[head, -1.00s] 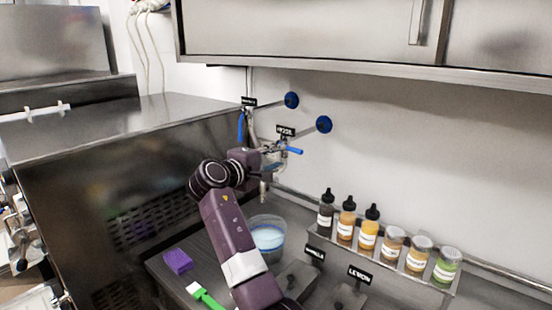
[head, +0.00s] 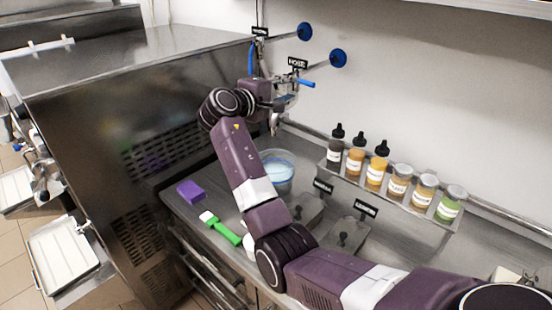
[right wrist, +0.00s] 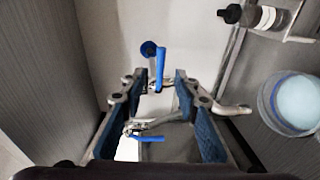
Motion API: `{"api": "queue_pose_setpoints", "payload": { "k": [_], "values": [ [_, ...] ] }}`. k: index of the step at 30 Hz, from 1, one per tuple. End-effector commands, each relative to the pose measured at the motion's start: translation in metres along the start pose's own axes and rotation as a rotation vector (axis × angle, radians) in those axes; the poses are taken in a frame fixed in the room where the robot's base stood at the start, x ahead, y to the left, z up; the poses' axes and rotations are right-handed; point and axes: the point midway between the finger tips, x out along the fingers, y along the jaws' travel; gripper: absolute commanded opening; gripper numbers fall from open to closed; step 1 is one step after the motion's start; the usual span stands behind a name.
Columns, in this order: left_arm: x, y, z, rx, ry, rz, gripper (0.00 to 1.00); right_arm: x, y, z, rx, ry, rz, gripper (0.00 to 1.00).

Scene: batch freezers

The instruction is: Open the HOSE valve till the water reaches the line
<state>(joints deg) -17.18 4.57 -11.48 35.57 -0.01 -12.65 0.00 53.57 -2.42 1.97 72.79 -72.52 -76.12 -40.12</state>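The HOSE label (head: 298,63) is on the back wall. Below it the blue lever (head: 306,83) of the HOSE valve sticks out to the right. My right gripper (head: 284,98) is just left of it. In the right wrist view the gripper (right wrist: 161,84) is open, its fingers apart. An upright blue lever (right wrist: 160,66) shows between the fingertips, apparently the HOSE one; contact cannot be told. A clear bucket (head: 279,172) with pale blue liquid stands below, also in the right wrist view (right wrist: 290,103). My left gripper is not in view.
A second valve with a blue lever (head: 253,57) is to the left, under another label. Several bottles and jars stand on a wall shelf (head: 395,203) at the right. A purple sponge (head: 190,191) and a green brush (head: 226,233) lie on the counter. A large freezer is at the left.

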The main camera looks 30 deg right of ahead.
Motion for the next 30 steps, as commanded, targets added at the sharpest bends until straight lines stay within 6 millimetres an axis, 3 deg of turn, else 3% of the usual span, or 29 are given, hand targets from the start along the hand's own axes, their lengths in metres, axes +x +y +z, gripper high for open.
{"api": "queue_pose_setpoints", "payload": {
  "k": [12, 19, 23, 30],
  "values": [
    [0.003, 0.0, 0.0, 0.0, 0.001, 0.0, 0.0, 0.042, -0.021, 0.012, -0.044, 0.172, 0.248, 0.29],
    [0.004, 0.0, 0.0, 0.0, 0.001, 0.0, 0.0, 0.049, -0.029, 0.02, -0.097, 0.264, 0.366, 0.29],
    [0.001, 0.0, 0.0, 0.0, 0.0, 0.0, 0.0, 0.053, -0.026, 0.019, -0.105, 0.277, 0.381, 0.29],
    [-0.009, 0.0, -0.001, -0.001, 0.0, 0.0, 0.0, 0.082, -0.013, 0.01, -0.106, 0.275, 0.381, 0.29]
  ]
}}
